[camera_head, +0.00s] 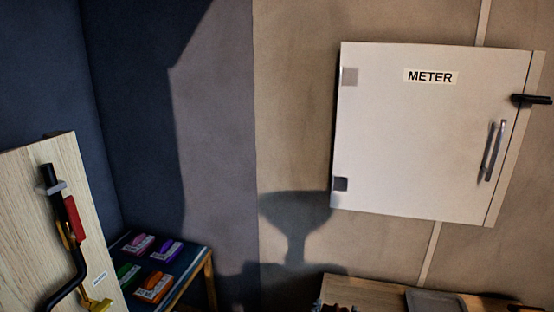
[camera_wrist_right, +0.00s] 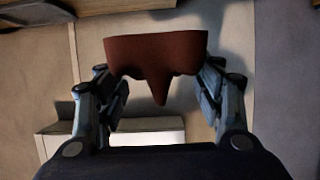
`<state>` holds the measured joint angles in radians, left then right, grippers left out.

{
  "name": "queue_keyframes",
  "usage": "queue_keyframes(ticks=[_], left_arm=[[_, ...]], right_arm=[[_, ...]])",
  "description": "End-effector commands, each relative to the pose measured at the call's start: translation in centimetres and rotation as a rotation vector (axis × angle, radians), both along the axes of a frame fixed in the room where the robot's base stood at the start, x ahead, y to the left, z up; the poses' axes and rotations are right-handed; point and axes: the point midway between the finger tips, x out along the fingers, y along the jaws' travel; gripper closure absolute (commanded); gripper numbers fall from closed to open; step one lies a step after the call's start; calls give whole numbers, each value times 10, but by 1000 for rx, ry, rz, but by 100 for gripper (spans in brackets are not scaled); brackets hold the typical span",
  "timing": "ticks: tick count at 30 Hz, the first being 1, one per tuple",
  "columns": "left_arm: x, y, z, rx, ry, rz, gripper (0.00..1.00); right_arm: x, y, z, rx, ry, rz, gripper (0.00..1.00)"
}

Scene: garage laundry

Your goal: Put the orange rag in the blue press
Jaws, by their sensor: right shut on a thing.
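In the right wrist view, a dark orange-brown cloth (camera_wrist_right: 157,52), which looks like the orange rag, hangs between the fingers of my right gripper (camera_wrist_right: 160,82). The gripper is shut on it, and one corner of the cloth droops in a point. Neither the rag nor my right gripper can be made out in the head view. I do not see a blue press that I can identify in either view. My left gripper is not in view.
A white meter cabinet (camera_head: 425,135) hangs shut on the wall. A wooden board (camera_head: 85,185) with pipes stands at the left. Several coloured packets lie on a dark table (camera_head: 195,262). A wooden surface (camera_head: 380,290) shows at the bottom edge.

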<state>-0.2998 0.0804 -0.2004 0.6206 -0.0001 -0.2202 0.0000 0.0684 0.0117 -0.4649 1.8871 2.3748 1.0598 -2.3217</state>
Motion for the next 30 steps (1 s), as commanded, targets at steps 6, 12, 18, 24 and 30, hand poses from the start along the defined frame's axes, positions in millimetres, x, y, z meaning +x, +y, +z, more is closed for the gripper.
queue_keyframes(ticks=[6,12,18,24,30], left_arm=[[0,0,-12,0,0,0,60],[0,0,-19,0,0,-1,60],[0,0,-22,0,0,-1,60],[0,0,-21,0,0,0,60],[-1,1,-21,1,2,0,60]], right_arm=[[-44,36,45,1,-5,100,62],[-90,60,70,0,-1,204,62],[-117,70,80,-2,2,265,62],[-122,72,82,-1,1,276,62],[-122,70,78,-1,4,259,62]])
